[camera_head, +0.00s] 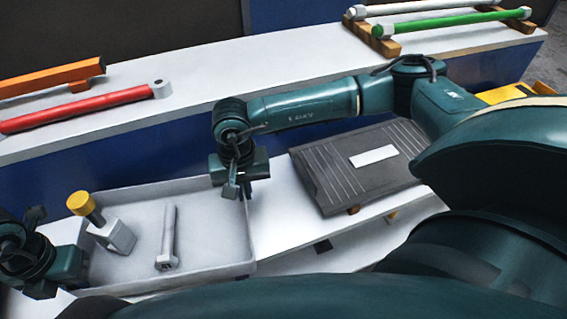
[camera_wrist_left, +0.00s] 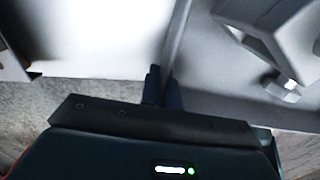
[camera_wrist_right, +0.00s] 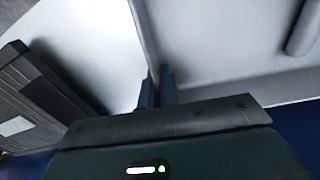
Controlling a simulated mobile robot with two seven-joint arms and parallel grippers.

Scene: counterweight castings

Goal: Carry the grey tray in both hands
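The grey tray (camera_head: 214,236) is a shallow open box at the lower left of the head view. My left gripper (camera_head: 80,268) is at its left wall; in the left wrist view its two fingers (camera_wrist_left: 163,88) are close together with the wall (camera_wrist_left: 176,38) between them. My right gripper (camera_head: 243,193) is at the right wall; in the right wrist view its fingers (camera_wrist_right: 157,87) close on that wall (camera_wrist_right: 145,35). In the tray are a grey block with a yellow-topped peg (camera_head: 112,236) and a grey bolt-like bar (camera_head: 168,240). I cannot tell whether the tray touches the table.
A dark ribbed panel (camera_head: 330,185) with a white label lies right of the tray on the white table (camera_head: 280,225). Behind is a long white shelf (camera_head: 200,70) with orange (camera_head: 50,78) and red (camera_head: 80,108) bars, and white and green bars (camera_head: 450,20) on wooden blocks.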

